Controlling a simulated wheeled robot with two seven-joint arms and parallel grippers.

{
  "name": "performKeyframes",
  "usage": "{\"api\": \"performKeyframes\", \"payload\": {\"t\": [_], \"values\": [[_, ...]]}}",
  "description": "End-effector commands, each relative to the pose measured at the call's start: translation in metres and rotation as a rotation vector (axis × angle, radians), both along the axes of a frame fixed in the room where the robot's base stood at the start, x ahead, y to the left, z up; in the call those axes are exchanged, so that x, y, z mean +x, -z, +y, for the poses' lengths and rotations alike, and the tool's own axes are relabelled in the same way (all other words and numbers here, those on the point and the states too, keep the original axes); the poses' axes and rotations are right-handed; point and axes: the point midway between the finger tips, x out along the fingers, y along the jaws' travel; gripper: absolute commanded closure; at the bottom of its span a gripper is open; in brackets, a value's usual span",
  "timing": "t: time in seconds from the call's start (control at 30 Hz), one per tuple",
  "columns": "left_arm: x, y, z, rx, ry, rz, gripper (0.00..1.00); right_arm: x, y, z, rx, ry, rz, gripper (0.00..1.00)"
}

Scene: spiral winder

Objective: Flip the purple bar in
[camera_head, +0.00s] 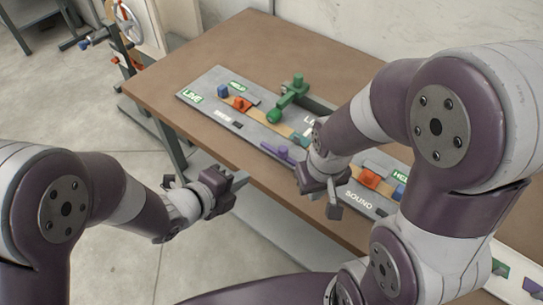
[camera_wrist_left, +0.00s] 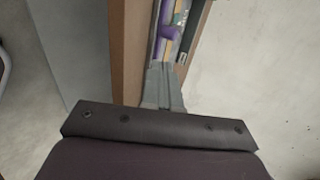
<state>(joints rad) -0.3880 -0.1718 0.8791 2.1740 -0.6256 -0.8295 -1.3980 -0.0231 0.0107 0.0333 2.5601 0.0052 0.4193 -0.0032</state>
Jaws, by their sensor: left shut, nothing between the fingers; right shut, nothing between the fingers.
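The purple bar (camera_head: 281,152) lies at the near edge of the grey panel (camera_head: 215,99) on the brown table, left of my right gripper. A purple piece, seemingly the same bar, shows in the left wrist view (camera_wrist_left: 172,32) just beyond the fingertips. My left gripper (camera_head: 240,181) is shut and empty, in front of the table's near edge, apart from the bar. It also shows shut in the left wrist view (camera_wrist_left: 160,72). My right gripper (camera_head: 335,203) is shut and empty over the near side of the panel; its arm hides part of the panel.
The panel carries a green lever (camera_head: 289,97), a blue knob (camera_head: 222,90), an orange piece (camera_head: 241,104) and another orange piece (camera_head: 369,178) at right. The brown table (camera_head: 190,60) is bare at the back left. A machine with a wheel (camera_head: 127,22) stands beyond.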

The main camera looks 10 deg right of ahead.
Motion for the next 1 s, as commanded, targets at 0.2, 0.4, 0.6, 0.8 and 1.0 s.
{"api": "performKeyframes", "payload": {"t": [0.2, 0.4, 0.6, 0.8, 1.0], "values": [[0.020, 0.022, -0.028, 0.001, 0.002, 0.002, 1.00, 0.000, 0.005, 0.000, 0.000, 0.000, 0.000, 1.00], [0.044, 0.044, -0.057, 0.001, 0.000, 0.004, 1.00, 0.000, 0.007, 0.000, 0.000, 0.000, 0.000, 1.00], [0.064, 0.047, -0.083, 0.000, -0.001, 0.001, 1.00, 0.000, 0.003, 0.000, 0.000, 0.000, 0.000, 1.00], [0.074, 0.047, -0.094, 0.000, -0.002, 0.002, 1.00, 0.000, 0.002, 0.000, 0.000, 0.000, 0.000, 1.00], [0.075, 0.047, -0.095, 0.000, -0.003, 0.002, 1.00, 0.000, 0.002, 0.000, 0.000, 0.000, 0.000, 1.00]]}}
